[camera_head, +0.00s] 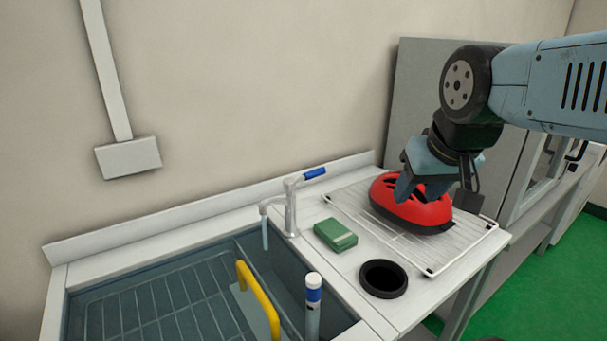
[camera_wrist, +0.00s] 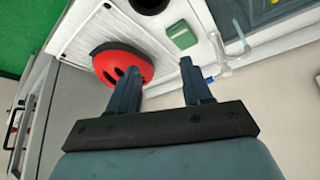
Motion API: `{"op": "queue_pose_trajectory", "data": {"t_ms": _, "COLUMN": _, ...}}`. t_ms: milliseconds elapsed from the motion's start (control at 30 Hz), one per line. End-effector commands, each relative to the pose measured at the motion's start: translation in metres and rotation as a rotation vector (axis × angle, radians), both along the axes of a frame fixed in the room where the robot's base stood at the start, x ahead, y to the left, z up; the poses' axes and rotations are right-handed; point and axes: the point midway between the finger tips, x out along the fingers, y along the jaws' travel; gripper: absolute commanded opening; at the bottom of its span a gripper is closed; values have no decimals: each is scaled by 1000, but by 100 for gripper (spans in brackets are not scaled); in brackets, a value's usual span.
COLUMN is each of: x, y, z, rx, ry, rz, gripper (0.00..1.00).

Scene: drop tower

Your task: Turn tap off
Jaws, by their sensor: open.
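The silver tap (camera_head: 291,208) stands at the back edge of the sink. Its blue-ended lever (camera_head: 314,173) points to the right and slightly up. A pale blue stream (camera_head: 265,233) hangs below the spout, over the basin. My gripper (camera_head: 434,192) is open and empty, pointing down above the red helmet (camera_head: 424,213), to the right of the tap and apart from it. In the wrist view my gripper (camera_wrist: 160,66) shows two spread fingers with nothing between them. The tap (camera_wrist: 222,69) and its blue lever end (camera_wrist: 208,78) show right of the fingers there.
The red helmet lies on a white wire rack (camera_head: 462,243). A green box (camera_head: 335,235) and a black-rimmed hole (camera_head: 383,279) are on the counter. A wall is behind.

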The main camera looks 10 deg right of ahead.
Motion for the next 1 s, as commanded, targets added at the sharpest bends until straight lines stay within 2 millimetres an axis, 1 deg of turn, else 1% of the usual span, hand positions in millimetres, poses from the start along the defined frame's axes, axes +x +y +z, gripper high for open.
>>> {"op": "queue_pose_trajectory", "data": {"t_ms": 167, "x": 15, "y": 3, "z": 8, "rx": 32, "ry": 18, "rz": -43, "gripper": 49}}
{"op": "queue_pose_trajectory", "data": {"t_ms": 267, "x": 33, "y": 7, "z": 17, "rx": 71, "ry": 39, "rz": -99, "gripper": 49}}
{"op": "queue_pose_trajectory", "data": {"t_ms": 400, "x": 61, "y": 14, "z": 28, "rx": 129, "ry": 71, "rz": -191, "gripper": 49}}
{"op": "queue_pose_trajectory", "data": {"t_ms": 600, "x": 103, "y": 25, "z": 40, "rx": 204, "ry": 120, "rz": -326, "gripper": 49}}
{"op": "queue_pose_trajectory", "data": {"t_ms": 800, "x": 147, "y": 38, "z": 46, "rx": 270, "ry": 168, "rz": -463, "gripper": 49}}
{"op": "queue_pose_trajectory", "data": {"t_ms": 1000, "x": 191, "y": 54, "z": 46, "rx": 327, "ry": 216, "rz": -605, "gripper": 49}}
